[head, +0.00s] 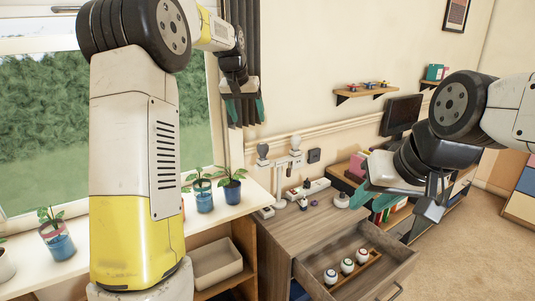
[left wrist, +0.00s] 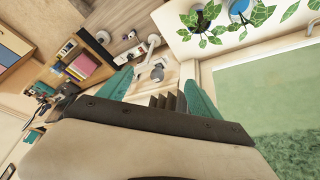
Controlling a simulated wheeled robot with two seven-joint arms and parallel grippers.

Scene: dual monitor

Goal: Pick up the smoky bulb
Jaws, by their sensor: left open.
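In the head view a smoky grey bulb (head: 263,151) stands at the left end of a white two-armed stand on the wooden desk. A paler bulb (head: 295,143) tops the stand's other side. My left gripper (head: 245,108) is above and left of the stand, its teal fingers pointing down, spread apart and empty. In the left wrist view a greyish bulb (left wrist: 157,73) shows beyond the gap between the fingers (left wrist: 156,84), apart from them; I cannot tell for certain which bulb it is. My right gripper (head: 395,182) hangs at the right over the desk; its opening is unclear.
The desk (head: 300,224) has an open drawer (head: 375,267) with several small round items. A power strip (head: 307,189) and a small white object (head: 341,200) lie on top. Potted plants (head: 203,195) line the sill at left. A shelf (head: 365,93) hangs on the wall.

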